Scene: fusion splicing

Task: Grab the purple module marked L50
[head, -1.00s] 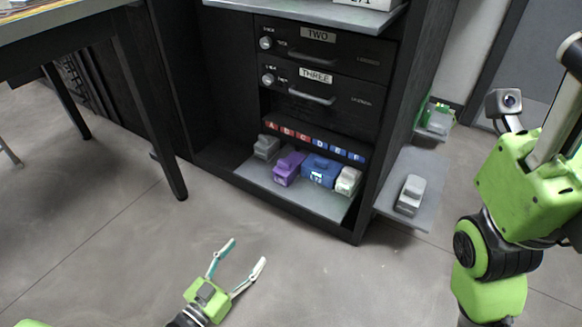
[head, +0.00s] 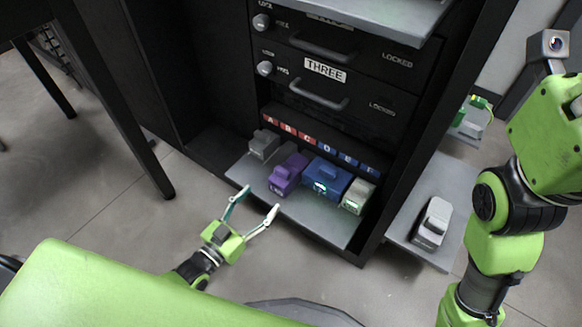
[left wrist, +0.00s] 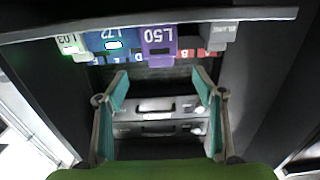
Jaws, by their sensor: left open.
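The purple module (head: 288,174) sits on the low grey shelf (head: 318,219) of the black cabinet, between a grey module and a blue one. In the left wrist view the picture is upside down, and the purple module (left wrist: 158,38) shows the mark L50. My left gripper (head: 256,205) is open and empty, in front of the shelf's front left edge and apart from the purple module. In the left wrist view its two teal-padded fingers (left wrist: 161,82) are spread, with the purple module beyond the gap. My right gripper is not seen; only the right arm shows.
A grey module (head: 263,145) stands left of the purple one; the blue module (head: 326,180) marked L72 and a pale module (head: 357,196) stand right. Lettered labels run behind them. A side shelf (head: 408,231) holds another grey module (head: 433,224). A table leg (head: 125,125) stands left.

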